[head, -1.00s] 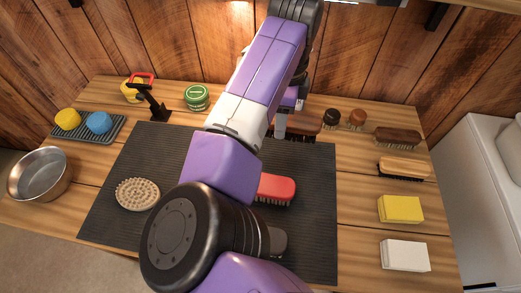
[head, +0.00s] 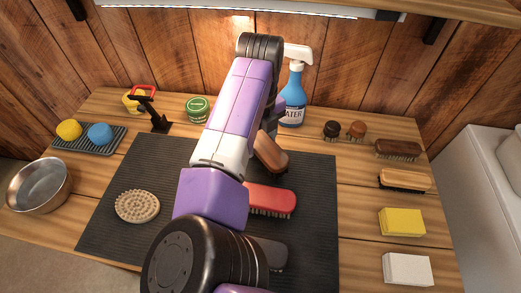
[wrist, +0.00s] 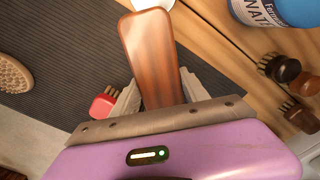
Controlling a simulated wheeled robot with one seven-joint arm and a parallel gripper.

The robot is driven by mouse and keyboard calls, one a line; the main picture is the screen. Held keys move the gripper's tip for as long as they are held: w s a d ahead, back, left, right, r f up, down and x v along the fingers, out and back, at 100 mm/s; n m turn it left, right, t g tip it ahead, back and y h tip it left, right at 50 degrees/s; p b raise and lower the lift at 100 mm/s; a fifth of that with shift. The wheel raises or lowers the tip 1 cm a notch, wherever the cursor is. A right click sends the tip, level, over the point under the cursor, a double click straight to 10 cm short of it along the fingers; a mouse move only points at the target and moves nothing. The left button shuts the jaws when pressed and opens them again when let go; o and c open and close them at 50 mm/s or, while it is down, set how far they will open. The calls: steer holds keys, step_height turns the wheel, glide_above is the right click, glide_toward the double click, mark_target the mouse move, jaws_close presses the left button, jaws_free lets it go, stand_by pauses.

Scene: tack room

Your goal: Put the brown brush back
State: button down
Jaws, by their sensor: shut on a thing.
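The brown brush (head: 271,153) is held in my gripper, raised above the dark mat (head: 315,225). Its smooth brown wooden back fills the middle of the wrist view (wrist: 152,55). My gripper (wrist: 160,95) is shut on it, with a pale finger on each side. In the head view my forearm hides the fingers and part of the brush.
A red brush (head: 270,199) and a round comb (head: 137,206) lie on the mat. A blue spray bottle (head: 292,100) stands behind.

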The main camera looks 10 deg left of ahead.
mark_target(260, 141)
steer(key=shift+f, duration=2)
steer(key=shift+f, duration=0.2)
steer(key=c, duration=0.6)
jaws_free()
steer(key=shift+r, duration=0.1)
step_height(260, 141, up, 12)
steer(key=shift+r+b, duration=0.1)
steer(key=shift+b, duration=0.5)
steer(key=shift+s, duration=0.1)
